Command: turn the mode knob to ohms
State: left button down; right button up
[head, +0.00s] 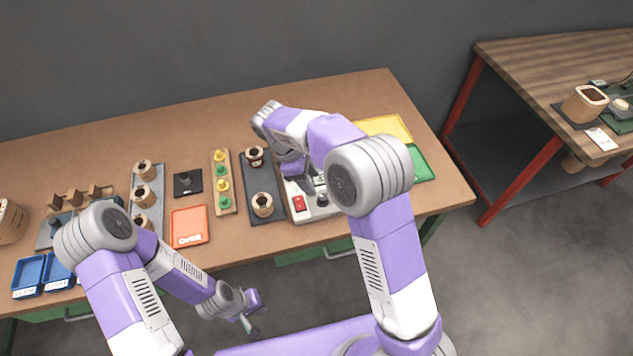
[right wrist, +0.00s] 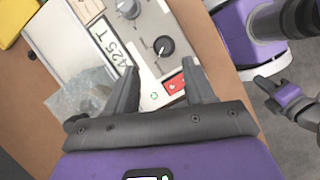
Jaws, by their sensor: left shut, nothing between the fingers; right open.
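The light grey meter box (head: 318,211) stands near the table's front edge, partly hidden by my right arm. In the right wrist view its panel (right wrist: 146,30) carries a black knob (right wrist: 163,46) with a white pointer mark, a grey knob (right wrist: 128,8) and a red switch (right wrist: 174,85). Which knob is the mode knob, and its markings, I cannot read. My right gripper (right wrist: 160,72) is open above the panel, its fingers apart on either side of the red switch and short of the black knob. My left gripper (head: 252,326) is shut and empty, in front of the table.
Left of the box are a dark tray (head: 257,182) with coils, a board of yellow and green pieces (head: 222,182) and an orange tray (head: 189,226). Yellow (head: 386,127) and green (head: 420,164) mats lie to the right. A clear, blurred thing (right wrist: 82,96) is beside the panel.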

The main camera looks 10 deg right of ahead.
aim_at(322, 197)
jog(key=x, duration=0.2)
jog(key=b+x, duration=0.1)
jog(key=x, duration=0.1)
jog(key=b+x, duration=0.1)
jog(key=x, duration=0.2)
jog(key=shift+s, duration=0.4)
grip_shut()
